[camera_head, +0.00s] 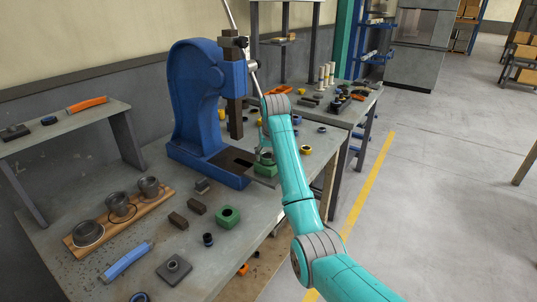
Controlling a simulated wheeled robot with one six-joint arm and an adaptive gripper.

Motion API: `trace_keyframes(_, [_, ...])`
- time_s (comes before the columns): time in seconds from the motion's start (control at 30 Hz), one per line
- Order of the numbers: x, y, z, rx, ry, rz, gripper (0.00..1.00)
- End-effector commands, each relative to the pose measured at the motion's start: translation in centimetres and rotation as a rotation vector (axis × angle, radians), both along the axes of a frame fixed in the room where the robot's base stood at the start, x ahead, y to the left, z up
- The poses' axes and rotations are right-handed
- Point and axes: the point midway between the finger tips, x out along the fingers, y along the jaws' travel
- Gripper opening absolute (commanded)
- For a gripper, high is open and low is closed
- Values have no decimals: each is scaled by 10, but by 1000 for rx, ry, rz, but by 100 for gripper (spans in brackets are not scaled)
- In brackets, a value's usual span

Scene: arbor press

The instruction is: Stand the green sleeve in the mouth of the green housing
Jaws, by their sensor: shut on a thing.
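A green housing (228,217), a block with a dark round mouth, stands on the near workbench. A second green block (264,170) stands by the right edge of the blue press's base. My gripper (265,154) is just above this second block, partly hidden by my arm. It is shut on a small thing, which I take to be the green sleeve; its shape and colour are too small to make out. I cannot tell whether the held thing touches the block below.
The blue arbor press (195,95) stands close left of my gripper. A wooden rack (118,218) with grey cups, dark blocks (197,206), a black ring (208,239) and a blue-handled tool (127,261) lie on the bench. Another cluttered bench (335,115) is behind.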

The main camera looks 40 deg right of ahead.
Motion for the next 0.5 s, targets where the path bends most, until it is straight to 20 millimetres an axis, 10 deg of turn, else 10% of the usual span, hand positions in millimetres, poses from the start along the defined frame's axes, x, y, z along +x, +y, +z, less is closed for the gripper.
trace_keyframes(0.4, [0, 0, -4, 0, -1, 0, 15])
trace_keyframes(0.43, [0, 0, -4, 0, -1, 0, 64])
trace_keyframes(0.5, [0, 0, -4, 0, -1, 0, 81])
